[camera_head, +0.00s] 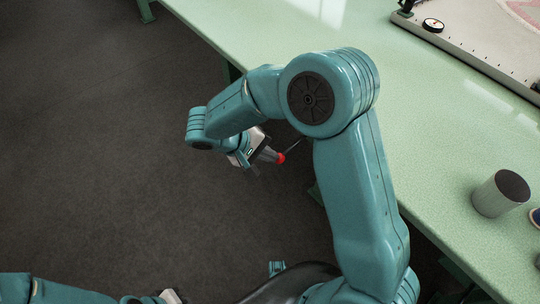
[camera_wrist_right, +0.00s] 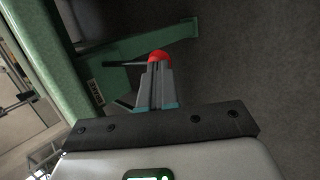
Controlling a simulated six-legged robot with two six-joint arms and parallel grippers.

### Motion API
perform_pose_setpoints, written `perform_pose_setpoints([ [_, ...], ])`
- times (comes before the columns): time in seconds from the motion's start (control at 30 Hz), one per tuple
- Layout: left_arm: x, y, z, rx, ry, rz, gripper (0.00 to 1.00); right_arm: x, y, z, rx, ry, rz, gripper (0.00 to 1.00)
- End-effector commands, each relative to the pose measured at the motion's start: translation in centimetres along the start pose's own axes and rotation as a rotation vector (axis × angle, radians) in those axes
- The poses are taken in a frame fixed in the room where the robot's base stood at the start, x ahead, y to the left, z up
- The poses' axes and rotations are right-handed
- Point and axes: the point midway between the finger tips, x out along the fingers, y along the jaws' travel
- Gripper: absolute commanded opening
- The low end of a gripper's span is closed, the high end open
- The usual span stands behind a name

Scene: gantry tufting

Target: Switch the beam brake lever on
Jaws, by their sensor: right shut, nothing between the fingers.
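The beam brake lever is a thin dark rod with a red ball knob (camera_head: 281,158), beside the table's green frame. In the right wrist view the knob (camera_wrist_right: 157,56) is just beyond my fingertips, with the lever rod (camera_wrist_right: 125,64) running left to the frame. My right gripper (camera_head: 271,155) is shut and empty, its tips at the knob; I cannot tell whether they touch it. It also shows in the right wrist view (camera_wrist_right: 157,70). A small label plate (camera_wrist_right: 97,92) is on the frame near the lever. Only a piece of my left gripper (camera_head: 170,297) shows at the bottom edge.
The pale green table (camera_head: 430,130) fills the right side. It carries a grey cup (camera_head: 500,193) and a white board (camera_head: 480,52) with a round dark dial (camera_head: 433,25). A green frame foot (camera_wrist_right: 150,45) extends behind the knob. The dark floor (camera_head: 90,150) on the left is clear.

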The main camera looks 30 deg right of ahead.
Motion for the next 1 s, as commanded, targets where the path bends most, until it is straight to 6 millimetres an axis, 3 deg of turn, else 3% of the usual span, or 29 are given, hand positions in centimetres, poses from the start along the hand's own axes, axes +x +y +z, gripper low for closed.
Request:
perform_pose_setpoints([
  [0.03,2.0,-0.7,0.0,0.000,0.000,0.000,0.00,1.3,-1.3,-0.3,0.004,0.001,0.046,0.00],
  [0.1,3.2,-1.1,-0.1,0.000,0.000,0.000,0.00,1.9,-1.7,-0.4,0.017,0.001,0.112,0.00],
  [0.27,5.4,-2.0,-0.1,0.000,0.000,0.000,0.00,3.4,-2.6,-0.7,0.047,0.000,0.261,0.00],
  [0.4,6.9,-2.5,-0.1,0.000,0.000,0.000,0.00,4.6,-2.9,-0.9,0.053,0.000,0.262,0.00],
  [1.0,10.1,-3.6,-0.2,0.000,0.000,0.000,0.00,8.6,-3.3,-1.6,0.050,-0.002,0.259,0.00],
])
